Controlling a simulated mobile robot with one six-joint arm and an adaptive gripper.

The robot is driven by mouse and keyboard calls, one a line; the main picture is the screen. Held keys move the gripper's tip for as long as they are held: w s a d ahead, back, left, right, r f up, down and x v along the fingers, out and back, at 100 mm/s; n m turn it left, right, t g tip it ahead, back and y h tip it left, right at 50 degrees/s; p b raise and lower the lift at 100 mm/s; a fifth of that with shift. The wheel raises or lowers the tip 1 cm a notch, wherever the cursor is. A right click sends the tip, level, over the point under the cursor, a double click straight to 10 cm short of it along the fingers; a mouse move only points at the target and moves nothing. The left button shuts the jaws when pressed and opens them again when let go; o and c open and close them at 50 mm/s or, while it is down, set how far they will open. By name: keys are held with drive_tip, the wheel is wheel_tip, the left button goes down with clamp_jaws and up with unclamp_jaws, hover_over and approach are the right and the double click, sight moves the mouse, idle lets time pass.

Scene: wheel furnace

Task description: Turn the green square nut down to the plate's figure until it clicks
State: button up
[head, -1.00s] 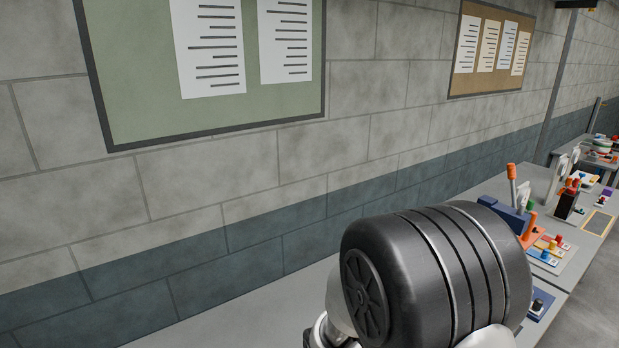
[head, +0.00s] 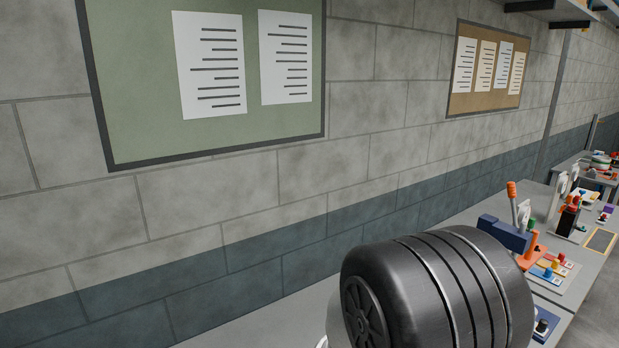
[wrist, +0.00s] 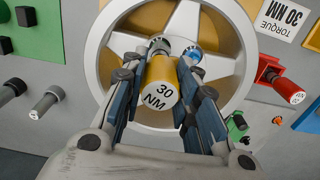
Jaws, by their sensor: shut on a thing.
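My gripper (wrist: 157,92) is shut on a yellow cylinder (wrist: 160,72) whose end face reads "30 NM". Behind it is a white spoked wheel (wrist: 122,72) in front of a yellow backing. A silver fitting (wrist: 158,46) and a blue fitting (wrist: 194,55) show beside the cylinder near the wheel's middle. The plate (wrist: 280,18) at upper right reads "TORQUE 30 NM". I cannot make out a green square nut for certain; the cylinder and fingers hide part of the hub. The head view shows my arm but not the gripper or wheel.
A small green block (wrist: 237,127) is at lower right. In the head view, a bench (head: 455,222) with several tools runs along the wall.

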drive_tip(key=shift+r+p, duration=0.65)
drive_tip(key=shift+r, duration=0.2)
clamp_jaws()
drive_tip(key=shift+r+p, duration=2.6)
drive_tip(key=shift+r, duration=0.95)
